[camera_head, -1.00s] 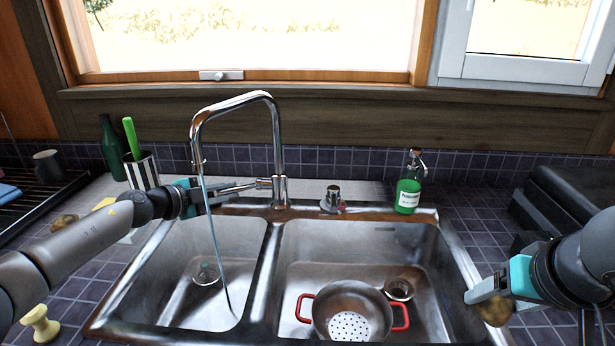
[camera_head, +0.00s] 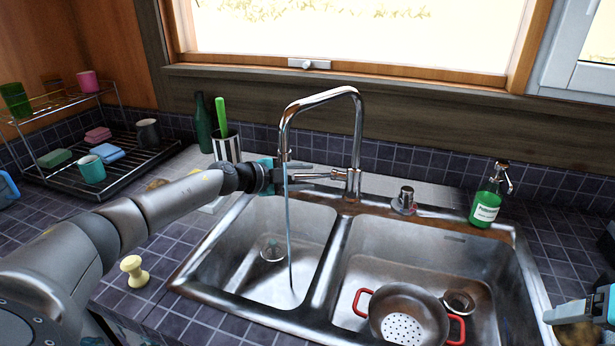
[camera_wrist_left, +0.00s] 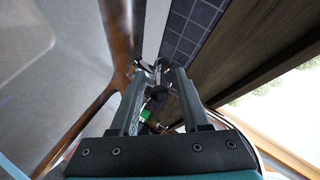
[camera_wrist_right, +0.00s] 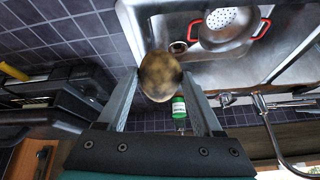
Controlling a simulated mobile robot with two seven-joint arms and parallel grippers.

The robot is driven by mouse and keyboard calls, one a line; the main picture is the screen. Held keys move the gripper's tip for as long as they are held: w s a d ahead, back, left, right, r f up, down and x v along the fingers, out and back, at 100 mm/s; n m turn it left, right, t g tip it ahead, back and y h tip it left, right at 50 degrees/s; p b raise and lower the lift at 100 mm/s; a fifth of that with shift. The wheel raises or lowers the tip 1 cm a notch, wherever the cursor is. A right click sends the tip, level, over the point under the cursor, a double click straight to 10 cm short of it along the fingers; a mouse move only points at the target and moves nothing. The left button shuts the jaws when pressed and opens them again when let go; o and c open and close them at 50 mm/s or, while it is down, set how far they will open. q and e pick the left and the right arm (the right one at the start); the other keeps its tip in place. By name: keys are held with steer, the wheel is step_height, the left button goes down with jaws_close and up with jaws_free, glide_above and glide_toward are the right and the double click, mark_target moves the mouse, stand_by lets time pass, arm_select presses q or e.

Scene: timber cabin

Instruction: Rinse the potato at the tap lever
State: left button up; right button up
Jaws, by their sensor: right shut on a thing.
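The potato (camera_head: 578,336), brown and mottled, is held at the lower right edge of the head view, right of the sink. My right gripper (camera_head: 582,318) is shut on it; the right wrist view shows the potato (camera_wrist_right: 160,76) between the fingertips. The chrome tap (camera_head: 357,130) stands behind the sink with a thin water stream (camera_head: 288,225) falling into the left basin. My left gripper (camera_head: 332,176) is at the tap base, its fingers apart around the tap lever (camera_wrist_left: 156,72). I cannot tell whether they touch it.
A colander (camera_head: 400,300) with red handles sits in the right basin. A green soap bottle (camera_head: 487,205) stands behind the sink's right corner. A striped holder (camera_head: 227,147) and green bottle (camera_head: 203,125) stand behind my left arm. A dish rack (camera_head: 115,160) is at left.

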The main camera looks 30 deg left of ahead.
arm_select(q)
steer(key=v, duration=0.7)
steer(key=shift+s+a+p, duration=0.15)
steer(key=shift+s+p, duration=0.15)
steer(key=shift+v, duration=2.1)
steer(key=shift+r, duration=0.15)
